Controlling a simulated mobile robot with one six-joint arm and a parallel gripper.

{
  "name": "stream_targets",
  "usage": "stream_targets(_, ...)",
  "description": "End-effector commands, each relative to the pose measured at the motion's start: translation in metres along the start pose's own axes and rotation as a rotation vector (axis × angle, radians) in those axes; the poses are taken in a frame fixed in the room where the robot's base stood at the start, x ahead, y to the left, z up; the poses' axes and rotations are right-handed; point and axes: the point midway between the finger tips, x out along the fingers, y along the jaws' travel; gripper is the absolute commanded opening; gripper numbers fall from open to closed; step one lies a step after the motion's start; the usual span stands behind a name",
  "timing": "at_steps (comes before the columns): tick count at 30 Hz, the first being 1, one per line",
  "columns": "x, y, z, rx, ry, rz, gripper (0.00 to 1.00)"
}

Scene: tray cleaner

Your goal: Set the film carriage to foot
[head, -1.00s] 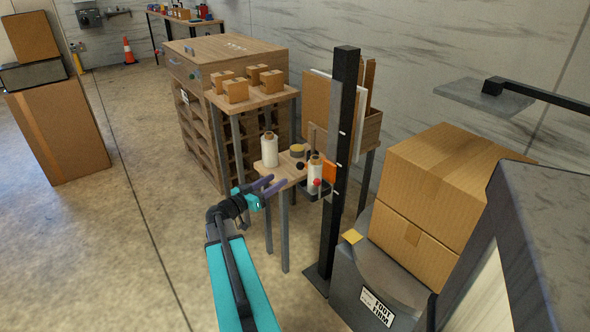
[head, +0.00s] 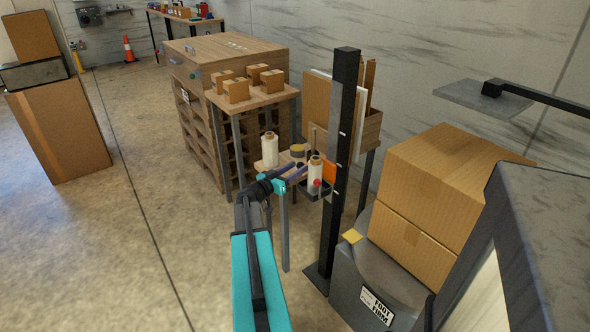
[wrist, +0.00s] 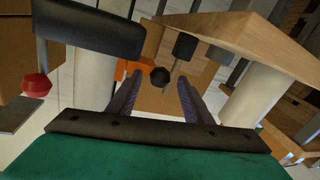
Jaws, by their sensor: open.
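The film carriage (head: 316,188) is a dark bracket on a black upright mast (head: 339,130), with a white film roll (head: 315,173) standing on it and a red knob (head: 318,183) at its front. Pale marks run down the mast. In the wrist view the red knob (wrist: 36,86) is at the left, beside the dark carriage (wrist: 88,28) and pale roll (wrist: 92,78). My gripper (head: 298,173) is open and empty, just left of the carriage; in the wrist view its fingers (wrist: 157,95) point past the roll. A card (head: 376,306) on the grey base reads "FOOT FIRM".
A small table (head: 268,165) with another white roll (head: 270,150) stands behind my gripper. A large carton (head: 450,190) sits on the grey turntable base (head: 350,285) right of the mast. Open floor lies to the left.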

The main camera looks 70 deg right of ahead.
Motion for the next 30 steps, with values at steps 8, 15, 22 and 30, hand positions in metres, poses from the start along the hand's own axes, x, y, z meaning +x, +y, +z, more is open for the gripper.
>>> stream_targets(8, 0.0008, 0.0002, 0.0, 0.0, 0.0, 0.0, 0.46)
stream_targets(15, 0.0007, 0.0001, 0.0, 0.0, 0.0, 0.0, 0.05)
stream_targets(22, 0.0006, -0.0002, 0.0007, 0.0, 0.0, -0.001, 0.0)
stream_targets(30, 0.0004, -0.002, 0.0096, 0.0, -0.001, -0.001, 0.0)
